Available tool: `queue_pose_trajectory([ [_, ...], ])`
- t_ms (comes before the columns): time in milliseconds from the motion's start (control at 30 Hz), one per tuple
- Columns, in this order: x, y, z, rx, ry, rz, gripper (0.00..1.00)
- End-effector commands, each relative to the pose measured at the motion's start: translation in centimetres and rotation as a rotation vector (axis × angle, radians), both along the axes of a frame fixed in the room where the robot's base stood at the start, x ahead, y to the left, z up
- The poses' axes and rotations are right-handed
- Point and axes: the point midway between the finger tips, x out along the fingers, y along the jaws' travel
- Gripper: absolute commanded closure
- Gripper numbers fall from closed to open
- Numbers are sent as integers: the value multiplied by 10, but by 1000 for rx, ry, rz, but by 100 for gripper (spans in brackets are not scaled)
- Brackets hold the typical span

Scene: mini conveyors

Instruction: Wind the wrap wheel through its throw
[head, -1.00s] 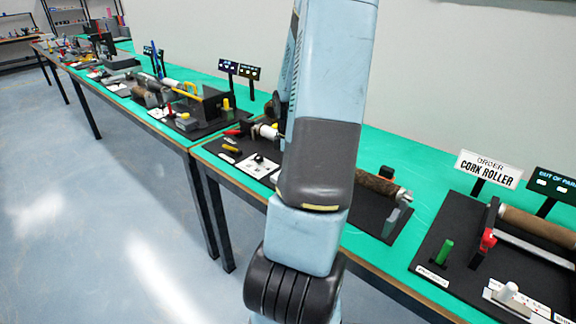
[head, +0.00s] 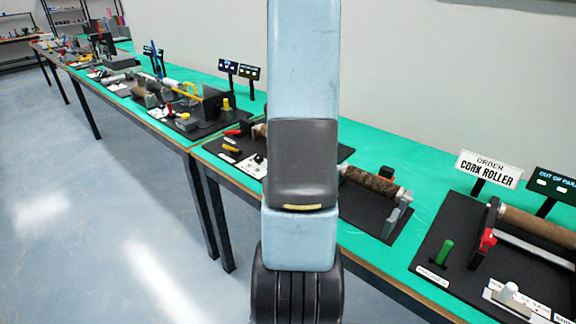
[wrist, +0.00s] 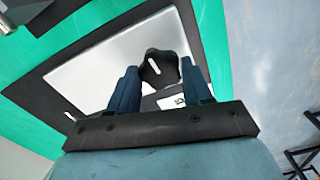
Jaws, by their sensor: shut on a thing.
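In the wrist view the wrap wheel (wrist: 155,76) is a black lobed knob with a white line marked on its face. It stands against a pale plate with a dark border. My gripper (wrist: 160,67) is shut on the wheel, with one dark blue finger on each side of it. A small white label (wrist: 172,102) with dark marks shows between the fingers, partly covered by the wheel and gripper. In the head view my arm hides the gripper and the wheel.
In the head view a dark board with a brown roller (head: 372,180) lies right of my arm. Farther right stands the "CORK ROLLER" sign (head: 489,170), near a green peg (head: 445,251) and a red clamp (head: 487,240). The green bench (head: 425,165) has clear surface behind them.

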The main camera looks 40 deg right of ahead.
Motion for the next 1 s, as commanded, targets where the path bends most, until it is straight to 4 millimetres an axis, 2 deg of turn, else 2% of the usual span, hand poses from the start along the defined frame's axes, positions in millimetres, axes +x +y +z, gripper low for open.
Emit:
queue_pose_trajectory([
  [1000,0,2,-1,1,3,-963,81],
])
